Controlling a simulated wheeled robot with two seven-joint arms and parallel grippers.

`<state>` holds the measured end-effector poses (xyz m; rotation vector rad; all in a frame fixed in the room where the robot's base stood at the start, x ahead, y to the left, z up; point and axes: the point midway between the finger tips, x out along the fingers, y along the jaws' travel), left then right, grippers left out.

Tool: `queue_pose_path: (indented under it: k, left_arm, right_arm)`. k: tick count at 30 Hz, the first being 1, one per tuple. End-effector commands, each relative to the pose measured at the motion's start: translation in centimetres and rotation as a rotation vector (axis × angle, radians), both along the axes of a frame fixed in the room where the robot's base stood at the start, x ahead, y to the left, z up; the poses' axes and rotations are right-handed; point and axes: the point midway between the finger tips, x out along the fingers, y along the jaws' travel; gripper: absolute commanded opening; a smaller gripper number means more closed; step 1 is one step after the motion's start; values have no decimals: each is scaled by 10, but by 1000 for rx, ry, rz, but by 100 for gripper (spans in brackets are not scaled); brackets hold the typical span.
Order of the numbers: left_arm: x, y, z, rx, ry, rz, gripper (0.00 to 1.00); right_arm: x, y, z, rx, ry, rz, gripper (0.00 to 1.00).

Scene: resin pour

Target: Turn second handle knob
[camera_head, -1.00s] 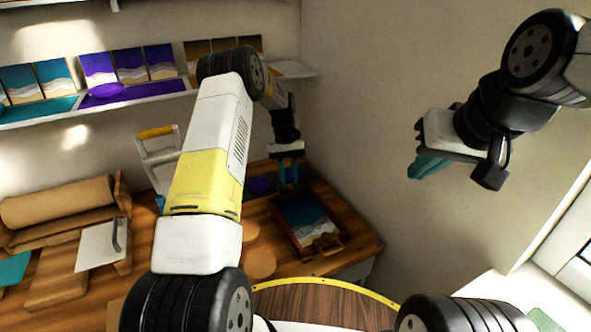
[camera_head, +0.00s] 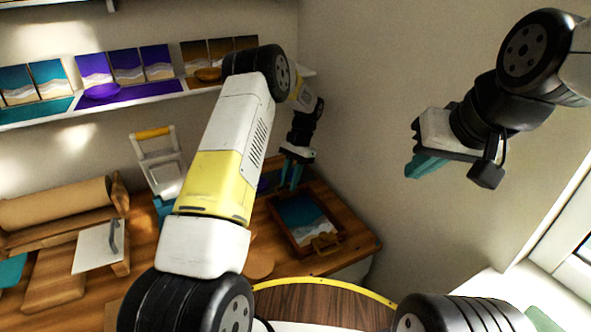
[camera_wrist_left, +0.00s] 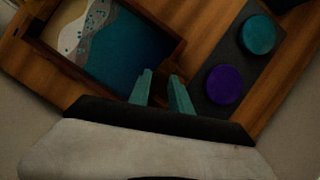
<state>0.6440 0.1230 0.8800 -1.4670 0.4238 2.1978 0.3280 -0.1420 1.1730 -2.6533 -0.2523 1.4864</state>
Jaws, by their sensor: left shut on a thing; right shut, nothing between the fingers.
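A framed tray with a blue-and-sand ocean picture (camera_head: 300,214) lies on the wooden bench, with a gold handle (camera_head: 326,243) at its near end. In the left wrist view the tray (camera_wrist_left: 125,45) shows at upper left. My left gripper (camera_head: 290,178) points down at the tray's far, blue end. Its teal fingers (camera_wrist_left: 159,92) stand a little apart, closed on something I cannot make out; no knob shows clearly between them. A teal disc (camera_wrist_left: 258,34) and a purple disc (camera_wrist_left: 225,84) sit beside the fingers on a dark strip. My right gripper (camera_head: 420,168) is shut and empty, raised by the wall.
A brown roll (camera_head: 55,203) and a white board (camera_head: 97,247) are at left. A wall and window border the right side.

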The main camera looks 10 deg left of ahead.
Motion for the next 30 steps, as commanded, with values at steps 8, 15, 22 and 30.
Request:
queue_pose_path:
  k: [8,15,22,30]
  left_arm:
    - [-2,-3,0,-1,-2,-252,0]
    - [-3,-5,0,-2,-1,-425,0]
    - [-4,-5,0,-2,-2,-528,0]
    - [-5,-5,0,-2,-1,-573,0]
  right_arm:
    - [0,0,0,0,0,0,0]
    - [0,0,0,0,0,0,0]
    - [0,0,0,0,0,0,0]
    - [0,0,0,0,0,0,0]
